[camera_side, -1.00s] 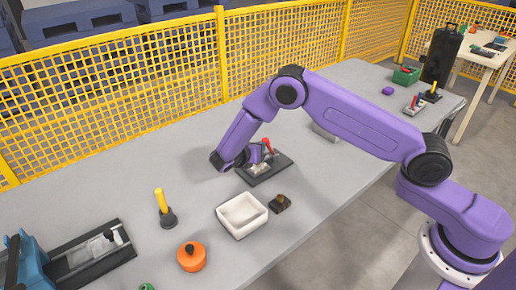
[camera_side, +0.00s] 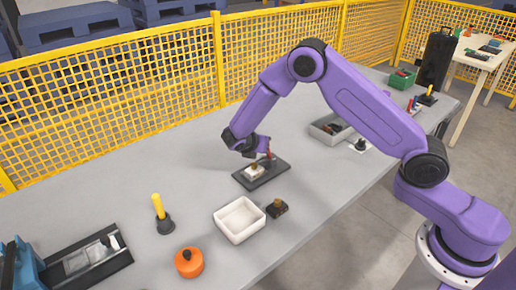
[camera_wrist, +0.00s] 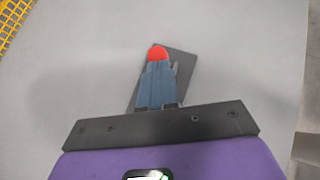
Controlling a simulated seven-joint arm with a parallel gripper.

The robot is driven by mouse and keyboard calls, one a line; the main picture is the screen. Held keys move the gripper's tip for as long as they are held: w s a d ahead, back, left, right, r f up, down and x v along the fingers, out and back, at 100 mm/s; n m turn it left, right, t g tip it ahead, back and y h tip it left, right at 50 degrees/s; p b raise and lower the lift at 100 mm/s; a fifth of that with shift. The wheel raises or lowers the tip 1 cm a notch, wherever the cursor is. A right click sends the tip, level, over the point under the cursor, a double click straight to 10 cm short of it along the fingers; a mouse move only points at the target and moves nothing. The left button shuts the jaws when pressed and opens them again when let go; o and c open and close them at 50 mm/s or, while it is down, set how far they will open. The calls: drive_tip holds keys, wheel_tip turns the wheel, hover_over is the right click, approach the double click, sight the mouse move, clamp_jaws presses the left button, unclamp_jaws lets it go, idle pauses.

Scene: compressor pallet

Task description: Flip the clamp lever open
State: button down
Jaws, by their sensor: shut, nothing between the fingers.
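The clamp sits on a dark base plate (camera_side: 270,178) in the middle of the table. Its red lever (camera_side: 269,154) stands roughly upright at the plate's back edge, partly hidden by my gripper (camera_side: 264,147). A pale block with a brass-coloured top (camera_side: 254,172) sits on the plate in front of the lever. In the wrist view, my gripper's fingers (camera_wrist: 157,68) are together and empty. The lever's red end (camera_wrist: 157,52) shows just beyond the fingertips, and the dark plate (camera_wrist: 183,62) lies below. I cannot tell whether the fingers touch the lever.
A white tray (camera_side: 220,222) and a small dark block with a brass knob (camera_side: 278,208) stand in front of the plate. A yellow-handled tool (camera_side: 157,205) and an orange round part (camera_side: 189,263) are at front left. A grey bin (camera_side: 322,133) lies behind right. Table left of the plate is clear.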

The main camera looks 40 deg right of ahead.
drive_tip(key=d+r+m+y, duration=0.1)
drive_tip(key=d+y, duration=0.4)
drive_tip(key=d, duration=0.3)
drive_tip(key=shift+d+y, duration=0.15)
drive_tip(key=shift+y, duration=0.15)
idle(0.6)
drive_tip(key=v, duration=1.3)
drive_tip(key=shift+s, duration=0.25)
